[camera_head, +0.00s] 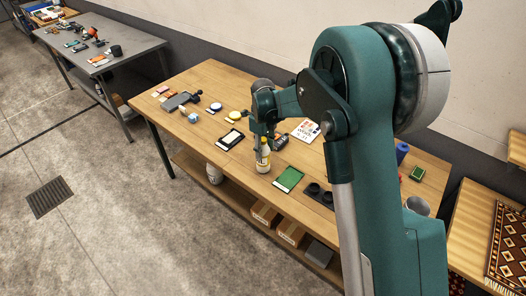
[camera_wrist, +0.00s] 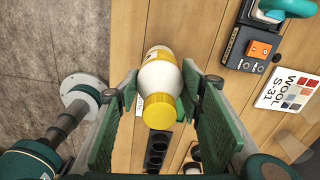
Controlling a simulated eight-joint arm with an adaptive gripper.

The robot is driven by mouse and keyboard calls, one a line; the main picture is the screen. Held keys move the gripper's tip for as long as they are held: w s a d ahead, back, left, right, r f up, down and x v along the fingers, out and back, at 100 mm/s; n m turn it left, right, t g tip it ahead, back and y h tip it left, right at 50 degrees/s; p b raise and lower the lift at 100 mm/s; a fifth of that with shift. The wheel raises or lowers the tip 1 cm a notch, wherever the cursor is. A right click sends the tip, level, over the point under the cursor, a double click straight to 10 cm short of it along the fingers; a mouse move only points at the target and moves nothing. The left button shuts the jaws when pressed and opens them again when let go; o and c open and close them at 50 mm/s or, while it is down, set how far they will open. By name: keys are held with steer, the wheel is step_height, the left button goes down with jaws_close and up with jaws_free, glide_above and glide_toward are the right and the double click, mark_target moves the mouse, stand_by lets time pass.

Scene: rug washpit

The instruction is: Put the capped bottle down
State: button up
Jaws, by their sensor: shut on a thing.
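The capped bottle (camera_head: 264,160) is whitish with a yellow cap, near the front edge of the wooden table (camera_head: 215,82). In the wrist view the bottle (camera_wrist: 158,74) shows a white shoulder, a yellow band lower down and its yellow cap towards the camera. My gripper (camera_head: 262,150) is around it from above. In the wrist view the green pads of my gripper (camera_wrist: 160,84) stand on either side of the bottle, shut on it. The bottle looks upright in the head view. I cannot tell whether its base touches the tabletop.
A green pad (camera_head: 288,179) and a dark holder with round wells (camera_head: 318,194) lie right of the bottle. A dark device with an orange part (camera_wrist: 258,48) and a wool card (camera_wrist: 287,90) are behind. Some bare wood separates them.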

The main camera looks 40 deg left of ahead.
mark_target(263, 139)
steer(key=shift+f, duration=0.65)
steer(key=o, duration=1.2)
step_height(263, 139, up, 12)
steer(key=shift+r, duration=0.2)
stand_by(0.3)
steer(key=shift+d, duration=0.1)
stand_by(0.4)
